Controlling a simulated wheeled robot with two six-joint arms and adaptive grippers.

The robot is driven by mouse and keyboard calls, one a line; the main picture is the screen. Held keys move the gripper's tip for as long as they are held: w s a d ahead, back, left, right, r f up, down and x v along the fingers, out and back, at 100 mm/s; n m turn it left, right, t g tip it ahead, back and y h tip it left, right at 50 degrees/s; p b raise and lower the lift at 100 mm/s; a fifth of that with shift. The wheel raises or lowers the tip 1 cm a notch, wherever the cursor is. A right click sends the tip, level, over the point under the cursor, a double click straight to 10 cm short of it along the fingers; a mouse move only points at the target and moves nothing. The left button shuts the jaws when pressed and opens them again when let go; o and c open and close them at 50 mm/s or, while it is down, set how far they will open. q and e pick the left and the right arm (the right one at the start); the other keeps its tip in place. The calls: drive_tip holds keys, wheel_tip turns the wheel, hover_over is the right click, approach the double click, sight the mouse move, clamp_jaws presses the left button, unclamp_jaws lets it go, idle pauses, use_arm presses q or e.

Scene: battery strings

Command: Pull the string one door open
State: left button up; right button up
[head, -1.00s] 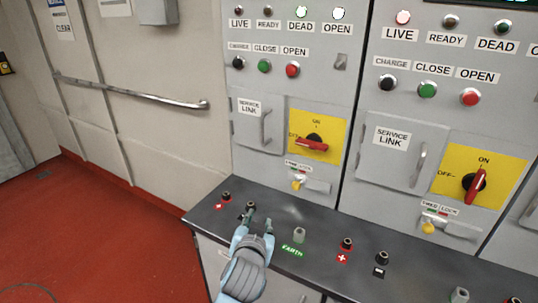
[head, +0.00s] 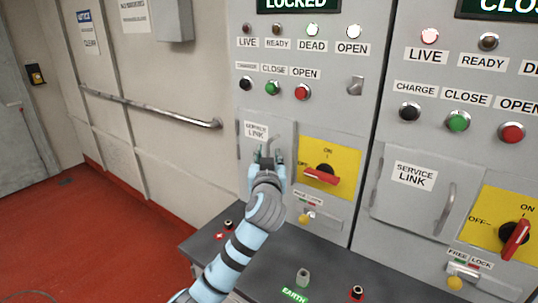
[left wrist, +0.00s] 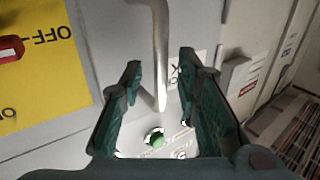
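The string one service link door (head: 287,130) is a grey panel on the left cabinet and looks shut in the head view. Its metal handle (head: 270,146) is mostly hidden behind my left gripper (head: 268,158). In the left wrist view, the handle (left wrist: 161,40) is a bent bar that comes down between the spread fingers of my left gripper (left wrist: 161,62). The fingers are open and stand apart from the bar on both sides. I cannot tell how deep the bar sits between them. My right gripper is not in view.
A yellow switch plate with a red handle (head: 322,175) is just right of the door. A key lock (head: 307,217) is below it. A dark shelf (head: 262,275) with terminals juts out underneath. A wall handrail (head: 150,108) runs at left. A second cabinet (head: 385,235) stands at right.

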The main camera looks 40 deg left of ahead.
use_arm(q)
drive_tip(key=shift+w+a+r, duration=0.1)
drive_tip(key=shift+w+a, duration=0.15)
drive_tip(key=shift+w, duration=0.1)
drive_tip(key=shift+s, duration=0.1)
clamp_jaws()
